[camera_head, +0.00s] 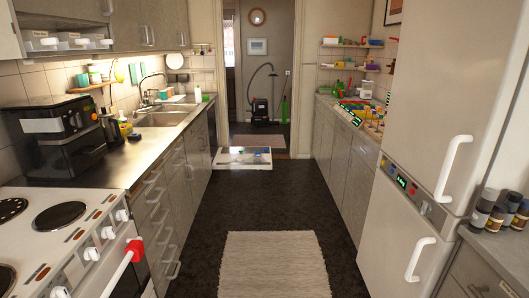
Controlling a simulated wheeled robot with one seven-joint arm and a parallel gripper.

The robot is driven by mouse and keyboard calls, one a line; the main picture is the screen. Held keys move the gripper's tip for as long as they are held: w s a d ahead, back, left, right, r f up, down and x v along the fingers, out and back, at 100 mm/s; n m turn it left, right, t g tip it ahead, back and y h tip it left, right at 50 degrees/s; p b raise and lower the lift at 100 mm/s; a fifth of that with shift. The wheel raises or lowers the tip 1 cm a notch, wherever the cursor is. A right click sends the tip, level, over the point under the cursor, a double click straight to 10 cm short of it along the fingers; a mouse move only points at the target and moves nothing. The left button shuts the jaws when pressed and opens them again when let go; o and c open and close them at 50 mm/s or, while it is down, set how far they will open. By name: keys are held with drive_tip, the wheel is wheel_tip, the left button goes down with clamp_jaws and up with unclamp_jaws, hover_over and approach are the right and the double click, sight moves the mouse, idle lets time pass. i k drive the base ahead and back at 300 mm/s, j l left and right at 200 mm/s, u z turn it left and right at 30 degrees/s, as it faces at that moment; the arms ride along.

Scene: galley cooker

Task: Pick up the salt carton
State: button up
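I cannot make out a salt carton for certain. Small items that are too small to tell apart stand on the wall shelves (345,68) at the back right and on the right-hand counter (325,101). Several dark jars with printed labels (497,212) stand at the right edge; none looks clearly like a carton. My gripper is not in view.
A white cooker (90,205) and a black appliance (58,140) are on the left. A tall fridge (440,110) is on the right. A rug (273,264) lies on the clear floor between; a low white tray-like object (241,167) lies farther back, before the doorway.

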sight(199, 98)
drive_tip(key=i+u, duration=0.25)
drive_tip(key=i, duration=3.5)
drive_tip(key=i+u, duration=0.1)
drive_tip(key=i, duration=0.85)
drive_tip(key=i+l+u, duration=0.1)
drive_tip(key=i, duration=0.85)
drive_tip(key=i+l+u, duration=0.2)
drive_tip(key=i, duration=0.3)
drive_tip(key=i+j+u, duration=0.15)
drive_tip(key=i+u, duration=0.2)
drive_tip(key=i, duration=0.2)
drive_tip(key=i+u, duration=0.35)
drive_tip(key=i, duration=0.25)
